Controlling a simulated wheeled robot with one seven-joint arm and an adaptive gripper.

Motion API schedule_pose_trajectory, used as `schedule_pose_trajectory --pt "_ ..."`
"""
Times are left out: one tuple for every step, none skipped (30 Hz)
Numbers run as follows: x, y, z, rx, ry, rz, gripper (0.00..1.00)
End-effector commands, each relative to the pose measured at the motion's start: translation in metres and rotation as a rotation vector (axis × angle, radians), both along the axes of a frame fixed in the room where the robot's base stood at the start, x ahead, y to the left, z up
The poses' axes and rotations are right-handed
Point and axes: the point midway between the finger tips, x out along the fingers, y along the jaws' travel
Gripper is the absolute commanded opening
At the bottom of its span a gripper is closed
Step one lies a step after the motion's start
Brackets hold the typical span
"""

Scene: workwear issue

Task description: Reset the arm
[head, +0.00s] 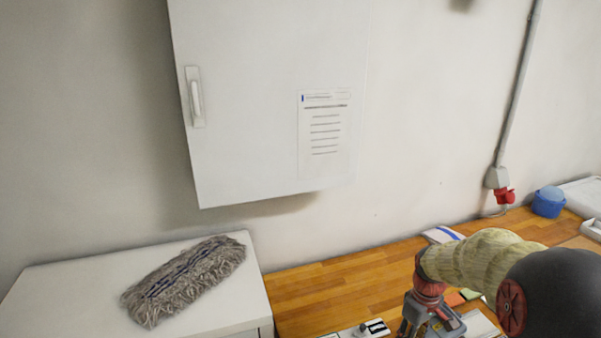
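My arm (485,262) comes in at the lower right of the head view, over the wooden worktop. It has a cream sleeve and a dark rounded link with a red joint cap. At its left end a red joint leads down to a grey part that looks like my gripper (428,320), low over the worktop near the bottom edge. Its fingertips are not clear, so I cannot tell whether it is open or shut, or whether it holds anything.
A white wall cabinet (250,120) with a posted sheet (325,130) hangs above. A grey mop head (185,280) lies on a white cabinet (65,285) at left. A blue tub (548,202) stands at the right near a red plug (504,196). The worktop (330,282) has bare room left of my arm.

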Motion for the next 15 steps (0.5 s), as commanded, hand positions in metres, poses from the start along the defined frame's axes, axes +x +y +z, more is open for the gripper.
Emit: schedule_pose_trajectory --pt "-0.012 0.006 0.009 -0.006 -0.008 -0.067 0.39" --pt "-0.020 0.009 0.015 -0.010 -0.014 -0.113 0.39" --pt "-0.030 0.014 0.022 -0.015 -0.022 -0.169 0.39" --pt "-0.037 0.018 0.027 -0.017 -0.030 -0.207 0.39" --pt "-0.044 0.021 0.032 -0.021 -0.038 -0.245 0.39" --pt "-0.054 0.026 0.040 -0.023 -0.053 -0.292 0.39" --pt "-0.062 0.030 0.045 -0.025 -0.064 -0.327 0.39" --pt "-0.070 0.034 0.051 -0.027 -0.077 -0.361 0.39" --pt "-0.081 0.040 0.058 -0.026 -0.097 -0.403 0.39" --pt "-0.089 0.044 0.063 -0.026 -0.112 -0.433 0.39" --pt "-0.097 0.048 0.067 -0.024 -0.128 -0.460 0.39" --pt "-0.109 0.053 0.073 -0.022 -0.150 -0.492 0.39" --pt "-0.117 0.057 0.077 -0.018 -0.167 -0.513 0.39" --pt "-0.125 0.061 0.080 -0.014 -0.185 -0.533 0.39" --pt "-0.135 0.066 0.085 -0.008 -0.210 -0.554 0.39"
